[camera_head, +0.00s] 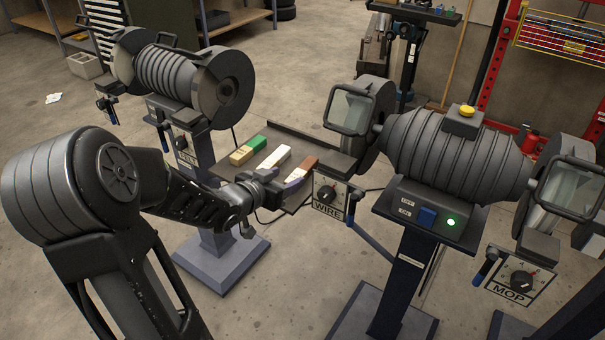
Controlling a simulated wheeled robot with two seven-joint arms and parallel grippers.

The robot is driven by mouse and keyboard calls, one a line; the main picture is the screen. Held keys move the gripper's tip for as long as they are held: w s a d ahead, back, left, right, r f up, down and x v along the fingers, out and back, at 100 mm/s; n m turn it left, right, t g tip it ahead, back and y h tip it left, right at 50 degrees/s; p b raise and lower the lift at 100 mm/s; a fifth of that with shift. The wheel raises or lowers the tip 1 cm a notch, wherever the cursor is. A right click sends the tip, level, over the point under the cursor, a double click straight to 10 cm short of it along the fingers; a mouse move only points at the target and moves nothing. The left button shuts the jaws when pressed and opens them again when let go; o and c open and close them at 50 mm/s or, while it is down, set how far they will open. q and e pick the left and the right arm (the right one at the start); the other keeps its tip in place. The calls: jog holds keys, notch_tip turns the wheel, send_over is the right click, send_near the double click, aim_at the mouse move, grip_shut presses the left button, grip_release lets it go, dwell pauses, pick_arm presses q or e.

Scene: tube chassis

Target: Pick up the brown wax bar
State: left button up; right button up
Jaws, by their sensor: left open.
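The brown wax bar (304,164) lies at the right of a row of bars on a dark tray (296,138) between two grinder stands. Its near end is pale and purplish, and is partly hidden by my left gripper. My left gripper (282,182) reaches in from the left at the near end of the brown bar. Its jaws are open; whether they straddle the bar or touch it is too small to tell. My right gripper is out of view.
A white bar (274,158) and a green-and-tan bar (251,148) lie to the left of the brown one. A large grinder (450,145) with a WIRE dial (327,195) stands close on the right. Another grinder (168,75) stands behind on the left.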

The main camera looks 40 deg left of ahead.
aim_at(298, 174)
pick_arm(q)
jog(key=shift+w+f, duration=0.2)
jog(key=shift+w, duration=0.4)
jog(key=b+x, duration=0.1)
jog(key=x, duration=0.3)
jog(key=shift+d+f, duration=0.2)
jog(key=shift+f, duration=0.1)
jog(key=shift+w+f, duration=0.15)
jog(key=shift+w, duration=0.35)
jog(key=shift+c, duration=0.2)
grip_shut()
